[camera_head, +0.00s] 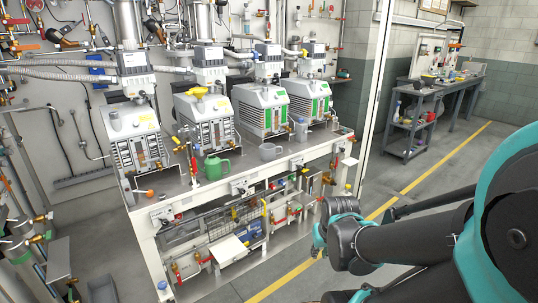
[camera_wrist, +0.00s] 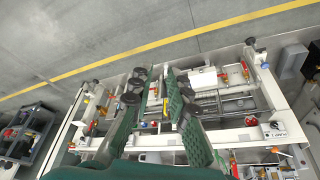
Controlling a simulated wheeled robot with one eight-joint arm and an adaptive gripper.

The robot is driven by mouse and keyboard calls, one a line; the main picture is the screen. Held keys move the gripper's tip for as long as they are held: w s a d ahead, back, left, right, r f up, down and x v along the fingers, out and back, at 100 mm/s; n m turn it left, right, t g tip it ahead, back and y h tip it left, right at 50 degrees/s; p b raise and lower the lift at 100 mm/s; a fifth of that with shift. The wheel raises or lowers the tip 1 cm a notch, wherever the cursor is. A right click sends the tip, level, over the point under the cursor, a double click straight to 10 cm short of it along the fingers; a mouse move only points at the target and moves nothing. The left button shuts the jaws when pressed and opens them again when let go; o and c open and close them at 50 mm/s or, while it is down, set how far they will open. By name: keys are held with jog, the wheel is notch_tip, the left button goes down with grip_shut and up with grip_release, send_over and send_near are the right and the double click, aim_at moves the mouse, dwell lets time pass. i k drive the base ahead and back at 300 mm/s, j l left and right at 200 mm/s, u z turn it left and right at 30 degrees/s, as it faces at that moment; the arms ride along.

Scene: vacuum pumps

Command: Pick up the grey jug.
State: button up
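The grey jug (camera_head: 268,151) stands upright on the white bench top (camera_head: 247,165) in the head view, in front of the pumps with green panels. A green jug (camera_head: 215,167) stands to its left on the same bench. My gripper (camera_wrist: 155,80) shows in the wrist view with its two dark green fingers apart and nothing seen held between them. It is above and in front of the bench's front side, away from the grey jug. I cannot make out the grey jug in the wrist view. In the head view my arm reaches in from the right, lower than the jug.
Several vacuum pumps (camera_head: 260,105) stand in a row behind the jugs. Valves and pipes (camera_head: 195,168) stick up along the bench front. A lower shelf holds a white box (camera_head: 229,249). A grey shelf cart (camera_head: 410,125) stands at the back right. The floor in front is clear.

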aim_at(267, 150)
jog(key=i+l+u, duration=0.1)
jog(key=i, duration=0.35)
jog(key=i+l+u, duration=0.15)
jog(key=i+l, duration=0.15)
jog(key=i, duration=0.15)
